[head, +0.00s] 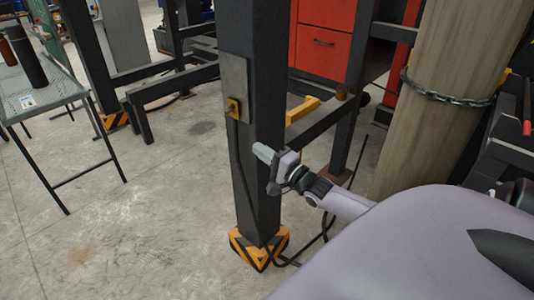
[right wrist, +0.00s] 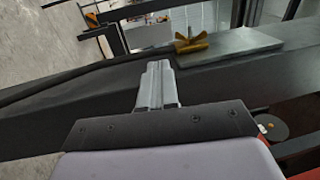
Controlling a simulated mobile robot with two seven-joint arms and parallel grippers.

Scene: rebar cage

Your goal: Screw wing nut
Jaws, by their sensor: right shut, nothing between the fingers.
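The wing nut (head: 233,107) is brass-yellow and sits on a grey plate (head: 234,75) fixed to a dark upright steel post (head: 262,190). In the right wrist view the wing nut (right wrist: 190,42) shows its two wings in front of the plate (right wrist: 230,46), beyond my fingertips. My right gripper (head: 262,152) is shut and empty. It is below and to the right of the wing nut in the head view, apart from it, in front of the post. In the right wrist view its fingers (right wrist: 157,78) are together. My left gripper is not in view.
A dark cable runs down the post to its orange-and-black foot (head: 260,246). A grey table (head: 45,97) with cylinders stands at left. A chained wooden column (head: 440,85) and red cabinet (head: 322,42) stand behind at right. The floor between table and post is clear.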

